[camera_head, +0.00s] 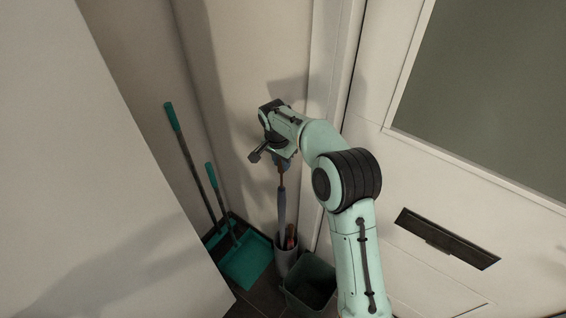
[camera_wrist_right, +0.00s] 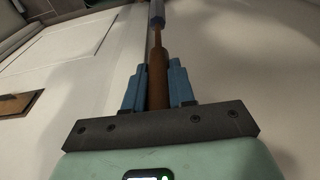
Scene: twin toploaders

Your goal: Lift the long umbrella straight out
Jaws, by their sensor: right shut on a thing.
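The long umbrella (camera_head: 282,208) stands upright with its blue-grey canopy reaching down into a grey cylindrical stand (camera_head: 287,257) in the corner. My right gripper (camera_head: 280,161) is at the umbrella's top and is shut on its brown handle. In the right wrist view the brown handle (camera_wrist_right: 158,78) sits between the blue fingers of my right gripper (camera_wrist_right: 159,88), with the canopy (camera_wrist_right: 157,12) beyond. The umbrella's lower end is hidden in the stand. A shorter item with a reddish handle (camera_head: 290,238) is also in the stand. My left gripper is not in view.
A dark green bin (camera_head: 310,284) stands close to the right of the stand. A teal dustpan (camera_head: 247,262) and a teal-handled broom (camera_head: 188,158) lean in the corner at left. A white door with a mail slot (camera_head: 446,238) is at right, and a pale wall edge is at left.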

